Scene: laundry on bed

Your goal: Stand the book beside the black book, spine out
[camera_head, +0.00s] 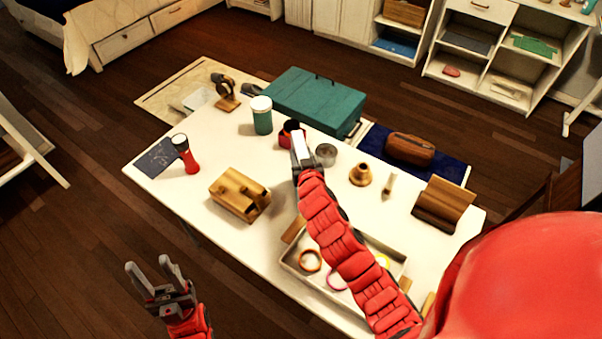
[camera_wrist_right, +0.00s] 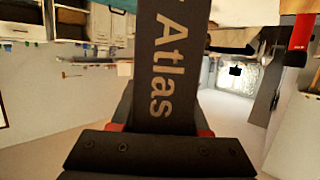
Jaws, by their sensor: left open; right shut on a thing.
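My right gripper (camera_head: 301,152) is over the back middle of the white table in the head view, its arm reaching up from the lower right. In the right wrist view, it is shut on a dark book (camera_wrist_right: 168,65) with "Atlas" in pale letters along its visible face. In the head view the held book is hard to make out at the jaws. My left gripper (camera_head: 148,267) is open and empty, in front of the table's left side. I cannot pick out a separate black book with certainty; a flat dark panel (camera_head: 158,157) lies at the table's left corner.
The white table (camera_head: 215,228) holds a red flashlight (camera_head: 186,155), a green-bodied jar (camera_head: 262,115), a wooden block holder (camera_head: 240,194), a tray (camera_head: 292,262) with rings, and a wooden stand (camera_head: 442,203). A teal case (camera_head: 315,97) is behind. White shelves (camera_head: 515,55) stand at the back right.

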